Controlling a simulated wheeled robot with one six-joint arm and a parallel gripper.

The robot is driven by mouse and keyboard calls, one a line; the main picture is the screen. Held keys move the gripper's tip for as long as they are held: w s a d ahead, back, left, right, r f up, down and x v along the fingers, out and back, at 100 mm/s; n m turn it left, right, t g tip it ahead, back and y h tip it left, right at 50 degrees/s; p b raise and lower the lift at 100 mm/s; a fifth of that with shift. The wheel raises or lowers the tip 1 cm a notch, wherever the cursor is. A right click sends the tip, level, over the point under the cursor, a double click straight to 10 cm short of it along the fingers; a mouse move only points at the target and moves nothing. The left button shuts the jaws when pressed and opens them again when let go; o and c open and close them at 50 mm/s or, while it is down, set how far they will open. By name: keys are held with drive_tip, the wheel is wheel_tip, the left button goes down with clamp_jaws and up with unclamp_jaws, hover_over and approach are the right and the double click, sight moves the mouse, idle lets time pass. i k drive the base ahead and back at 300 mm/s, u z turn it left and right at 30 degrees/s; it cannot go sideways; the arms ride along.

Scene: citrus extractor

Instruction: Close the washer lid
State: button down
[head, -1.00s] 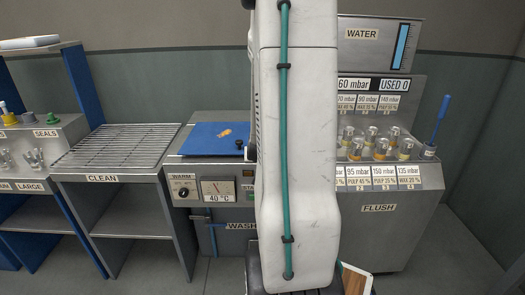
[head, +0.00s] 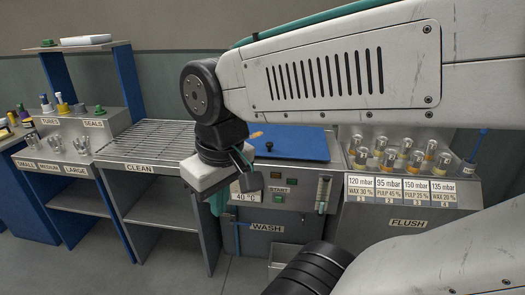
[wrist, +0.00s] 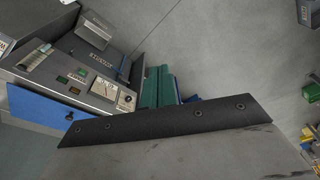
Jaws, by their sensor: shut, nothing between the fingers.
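The washer has a blue lid (head: 290,143) with a black knob (head: 268,147). The lid lies flat on top of the washer, partly hidden by my arm in the head view. The wrist view also shows part of the blue lid (wrist: 42,108) and its knob (wrist: 69,116). My gripper (head: 218,203) is in front of the washer's left side, below the level of the lid, mostly hidden behind my wrist. In the wrist view its teal fingers (wrist: 158,88) are together and hold nothing. They appear apart from the lid.
The wire CLEAN rack (head: 155,143) stands left of the washer. The FLUSH unit (head: 408,200) with several capped jars stands on the right. The washer's front panel (wrist: 95,67) has a dial and buttons.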

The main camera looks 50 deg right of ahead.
sight(269, 140)
drive_tip(key=k, duration=1.25)
drive_tip(key=z, duration=0.8)
drive_tip(key=i, duration=1.5)
drive_tip(key=u, duration=0.5)
